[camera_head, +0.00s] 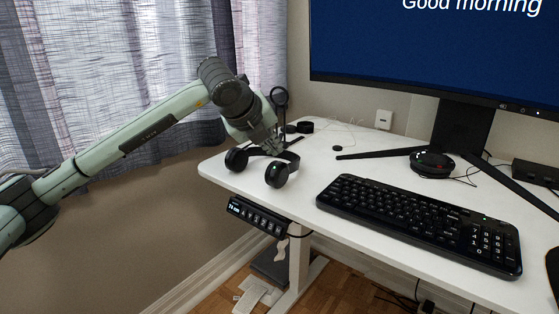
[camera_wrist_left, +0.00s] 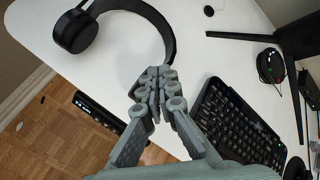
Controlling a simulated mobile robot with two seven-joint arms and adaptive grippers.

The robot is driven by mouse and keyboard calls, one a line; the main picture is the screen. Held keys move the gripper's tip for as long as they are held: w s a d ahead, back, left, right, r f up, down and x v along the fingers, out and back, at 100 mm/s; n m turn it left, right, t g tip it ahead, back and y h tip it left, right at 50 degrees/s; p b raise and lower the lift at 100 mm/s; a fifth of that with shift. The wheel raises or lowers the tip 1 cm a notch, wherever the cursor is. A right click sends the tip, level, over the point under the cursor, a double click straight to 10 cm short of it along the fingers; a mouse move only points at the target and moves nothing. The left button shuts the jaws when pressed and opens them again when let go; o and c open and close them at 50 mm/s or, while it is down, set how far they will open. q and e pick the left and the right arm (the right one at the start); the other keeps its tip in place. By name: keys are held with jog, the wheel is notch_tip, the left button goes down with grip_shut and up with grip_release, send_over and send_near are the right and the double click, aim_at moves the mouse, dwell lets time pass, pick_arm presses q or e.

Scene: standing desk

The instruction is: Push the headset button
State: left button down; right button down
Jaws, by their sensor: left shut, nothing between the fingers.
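The black headset (camera_head: 279,174) lies near the left end of the white desk in the head view, with both ear cups toward the front edge. In the left wrist view one ear cup (camera_wrist_left: 76,32) and the curved band show at the top; the other cup is hidden behind my fingers. I cannot make out a button on it. My left gripper (camera_head: 274,147) is over the headset, close to the band. Its fingers (camera_wrist_left: 154,88) are shut with nothing between them. Whether they touch the headset I cannot tell. My right gripper is not in view.
A black keyboard (camera_head: 420,220) lies at the right, with a round black device (camera_head: 432,163) behind it and the monitor (camera_head: 430,50) on its stand. A control panel (camera_head: 257,217) hangs under the desk's front edge. The desk between headset and keyboard is clear.

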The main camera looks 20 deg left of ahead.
pick_arm(q)
jog(key=shift+r+p, duration=0.85)
jog(key=shift+r, duration=1.75)
